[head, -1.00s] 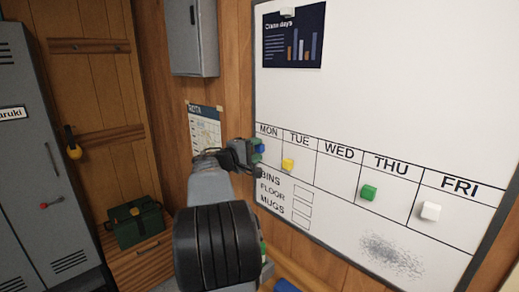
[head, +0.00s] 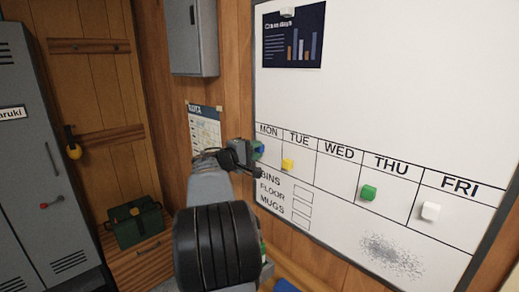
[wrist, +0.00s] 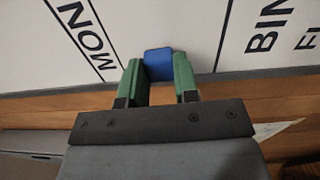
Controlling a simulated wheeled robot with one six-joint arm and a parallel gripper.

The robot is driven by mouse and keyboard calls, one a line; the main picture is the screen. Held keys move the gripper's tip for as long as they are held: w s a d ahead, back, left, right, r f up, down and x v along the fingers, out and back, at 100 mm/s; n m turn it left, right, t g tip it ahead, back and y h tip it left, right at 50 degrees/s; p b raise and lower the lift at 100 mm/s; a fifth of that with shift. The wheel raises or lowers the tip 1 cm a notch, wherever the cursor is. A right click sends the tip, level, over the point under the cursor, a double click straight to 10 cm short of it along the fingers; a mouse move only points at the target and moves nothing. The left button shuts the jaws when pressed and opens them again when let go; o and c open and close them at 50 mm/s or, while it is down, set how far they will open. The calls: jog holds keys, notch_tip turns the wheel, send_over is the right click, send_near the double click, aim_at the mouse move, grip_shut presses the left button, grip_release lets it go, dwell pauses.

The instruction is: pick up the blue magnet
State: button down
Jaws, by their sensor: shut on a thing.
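The blue magnet (wrist: 158,65) is on the whiteboard in the MON column, near the board's lower left edge. My gripper (wrist: 157,80) has its two green fingers on either side of it and is shut on it. The magnet appears against or very close to the board; I cannot tell whether there is a gap. In the head view, my gripper (head: 257,150) is at the MON column, and a little of the blue magnet (head: 260,149) shows between the fingers.
The whiteboard (head: 400,100) also carries a yellow magnet (head: 287,165) under TUE, a green magnet (head: 368,193) under THU and a white magnet (head: 430,211) under FRI. A grey wall cabinet (head: 192,38) hangs at upper left. A green box (head: 135,224) stands on a wooden chest.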

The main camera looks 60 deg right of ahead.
aim_at(257, 149)
jog(key=shift+a, duration=0.1)
jog(key=shift+b+v, duration=1.1)
jog(key=shift+v, duration=1)
jog(key=shift+w, duration=0.1)
jog(key=shift+w+a+r+p, duration=0.1)
jog(key=shift+w+a+r, duration=0.15)
jog(key=shift+a+r, duration=0.4)
jog(key=shift+w+a+r+p, duration=0.1)
jog(key=shift+w+a+r, duration=0.2)
jog(key=shift+a, duration=0.6)
jog(key=shift+w+a+r+p, duration=0.1)
jog(key=shift+w+a+r, duration=0.1)
jog(key=shift+a+r, duration=0.5)
jog(key=shift+a+f, duration=0.15)
